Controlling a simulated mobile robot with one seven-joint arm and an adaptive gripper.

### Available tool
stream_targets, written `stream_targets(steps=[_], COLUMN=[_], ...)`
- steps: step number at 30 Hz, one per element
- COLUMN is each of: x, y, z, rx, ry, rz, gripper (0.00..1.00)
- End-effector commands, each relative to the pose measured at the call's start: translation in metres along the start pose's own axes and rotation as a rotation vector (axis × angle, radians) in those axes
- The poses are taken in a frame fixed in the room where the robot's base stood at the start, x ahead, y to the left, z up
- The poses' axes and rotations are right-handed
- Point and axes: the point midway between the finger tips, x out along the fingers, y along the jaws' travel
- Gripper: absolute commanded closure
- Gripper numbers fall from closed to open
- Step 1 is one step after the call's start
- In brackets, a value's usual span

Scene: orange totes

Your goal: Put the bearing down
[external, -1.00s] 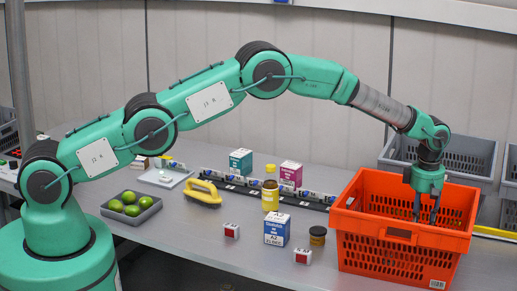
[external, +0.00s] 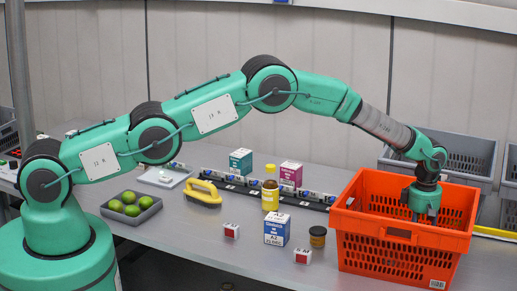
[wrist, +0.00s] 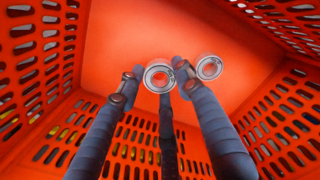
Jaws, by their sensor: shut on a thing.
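The bearing (wrist: 159,76) is a small silver ring with a dark band and an orange-looking centre. In the wrist view it sits between the fingertips of my gripper (wrist: 158,84), which is shut on it. In the external view my gripper (external: 423,212) points down inside the orange tote (external: 400,262), its fingertips mostly hidden. A second bearing (wrist: 209,68) lies just right of the held one, beside the right finger. Whether the held bearing touches the tote floor I cannot tell.
The tote's slotted walls (wrist: 35,50) surround my fingers closely. On the table to its left stand a brown jar (external: 317,237), a blue-and-white box (external: 277,229) and a yellow bottle (external: 270,190). Grey crates (external: 450,160) are behind.

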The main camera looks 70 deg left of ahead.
Motion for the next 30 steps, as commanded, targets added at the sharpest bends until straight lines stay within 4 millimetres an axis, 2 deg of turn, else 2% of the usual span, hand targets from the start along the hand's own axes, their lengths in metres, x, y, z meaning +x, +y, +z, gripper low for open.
stream_targets(steps=[5, 15, 30], x=[0.004, 0.034, 0.041], y=[0.0, 0.0, -0.001], z=[0.0, 0.0, 0.0], rx=[0.0, 0.0, 0.0], ry=[0.0, 0.0, 0.0], rz=[-0.001, -0.001, 0.0], gripper=[0.93, 0.93, 0.93])
